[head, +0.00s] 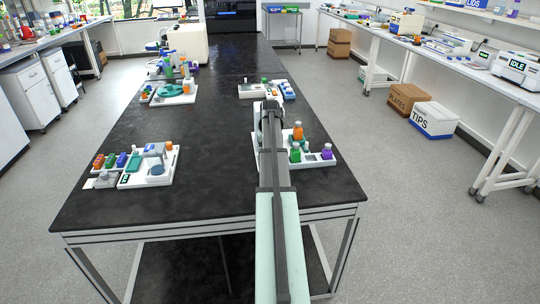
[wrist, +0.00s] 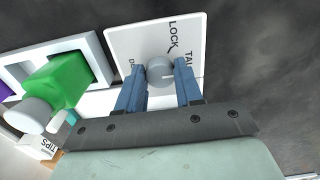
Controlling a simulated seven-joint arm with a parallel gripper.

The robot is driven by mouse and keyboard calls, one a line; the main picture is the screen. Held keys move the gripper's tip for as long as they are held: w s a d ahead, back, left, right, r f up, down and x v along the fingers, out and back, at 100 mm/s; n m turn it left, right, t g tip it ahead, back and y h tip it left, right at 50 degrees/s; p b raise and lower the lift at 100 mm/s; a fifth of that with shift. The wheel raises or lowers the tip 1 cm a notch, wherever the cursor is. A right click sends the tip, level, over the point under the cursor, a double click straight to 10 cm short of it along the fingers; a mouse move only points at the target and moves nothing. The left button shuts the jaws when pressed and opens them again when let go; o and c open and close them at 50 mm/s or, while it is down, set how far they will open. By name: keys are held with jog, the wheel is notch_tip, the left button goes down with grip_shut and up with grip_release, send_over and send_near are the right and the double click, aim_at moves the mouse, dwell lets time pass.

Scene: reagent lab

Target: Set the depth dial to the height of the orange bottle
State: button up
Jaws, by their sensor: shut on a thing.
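A grey round dial (wrist: 159,67) sits on a white plate (wrist: 128,40) in the wrist view. The plate carries the lettering "LOCK", part of "TAL" and a partly covered word starting with "D". A pale mark on the dial points roughly right. My gripper (wrist: 160,80) has its blue fingers on both sides of the dial, shut on it. In the head view the arm hides the dial and fingertips. The orange bottle (head: 298,131) stands upright in a white tray (head: 327,162), just right of my arm.
A green bottle (wrist: 60,82) in a white holder is close to the left of my gripper in the wrist view. A purple bottle (head: 327,151) stands in the same tray. Another tray (head: 148,181) sits at left. The black bench (head: 215,150) is clear between them.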

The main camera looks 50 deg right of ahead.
dwell(0.4)
jog(key=o, duration=1)
jog(key=shift+o, duration=0.2)
jog(key=shift+r, duration=0.1)
notch_tip(320, 180, up, 14)
jog(key=shift+f, duration=0.2)
